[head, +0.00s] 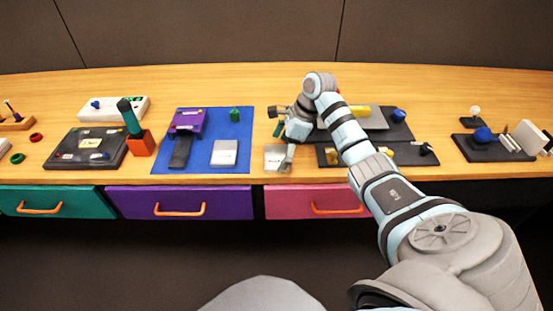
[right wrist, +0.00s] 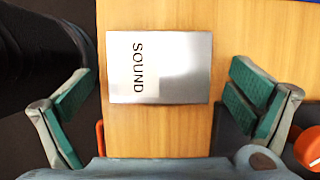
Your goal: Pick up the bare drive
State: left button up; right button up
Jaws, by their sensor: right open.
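A flat silver drive (head: 276,155) with a white label lies on the bare wood near the table's front edge. In the right wrist view this drive (right wrist: 182,68) shows the word SOUND and lies between the finger lines, beyond the fingertips. My right gripper (head: 287,148) is open and empty above it, partly covering it in the head view. Its green-padded fingers (right wrist: 160,108) are spread wide on both sides and do not touch the drive. A similar silver block (head: 225,153) lies on the blue mat to the left. My left gripper is not in view.
The blue mat (head: 208,128) also holds a purple dock (head: 188,122) and a green piece (head: 235,115). Dark panels with small parts stand close to the right of the drive, partly behind my right arm. Drawers (head: 178,201) sit below the front edge.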

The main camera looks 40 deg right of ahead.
jog(key=c, duration=0.9)
jog(key=shift+c, duration=0.2)
